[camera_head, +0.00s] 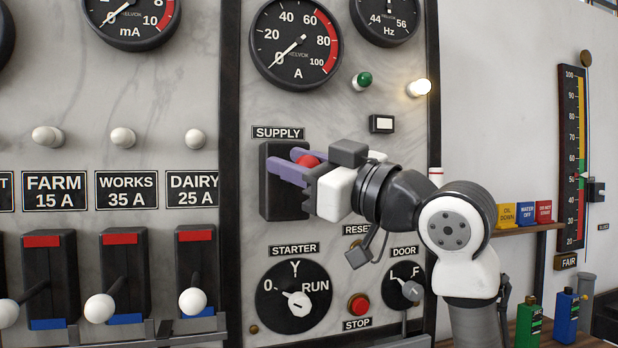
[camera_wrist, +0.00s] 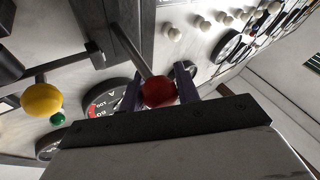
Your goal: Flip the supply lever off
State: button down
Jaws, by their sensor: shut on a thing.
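The supply lever has a red ball knob (camera_head: 309,160) in front of a black backing plate (camera_head: 272,205), under the SUPPLY label (camera_head: 278,132). In the wrist view its red knob (camera_wrist: 158,92) sits at the end of a dark rod that runs up and to the left. My gripper (camera_head: 289,163) reaches in from the right with its purple fingers on either side of the knob. My gripper (camera_wrist: 160,80) is shut on the knob. Part of the knob and plate is hidden by the fingers and hand.
Starter dial (camera_head: 293,296), red stop button (camera_head: 359,305) and door dial (camera_head: 403,286) lie below. The FARM, WORKS and DAIRY levers with white knobs (camera_head: 193,301) stand at left. A white lamp (camera_head: 418,88) glows above. In the wrist view a yellow knob (camera_wrist: 41,99) shows at left.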

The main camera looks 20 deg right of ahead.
notch_tip(320, 180, down, 7)
jog(key=n+y+b, duration=0.5)
jog(key=b, duration=0.4)
jog(key=shift+w+f+t, duration=0.15)
jog(key=shift+w+t, duration=0.15)
jog(key=shift+t, duration=0.1)
jog(key=shift+f, duration=0.1)
jog(key=c, duration=1)
grip_release()
jog(key=shift+w, duration=0.1)
jog(key=shift+c, duration=0.2)
jog(key=b+v, duration=0.4)
jog(key=v, duration=0.9)
jog(key=shift+s+d+f, duration=0.2)
jog(key=shift+s+d, duration=0.05)
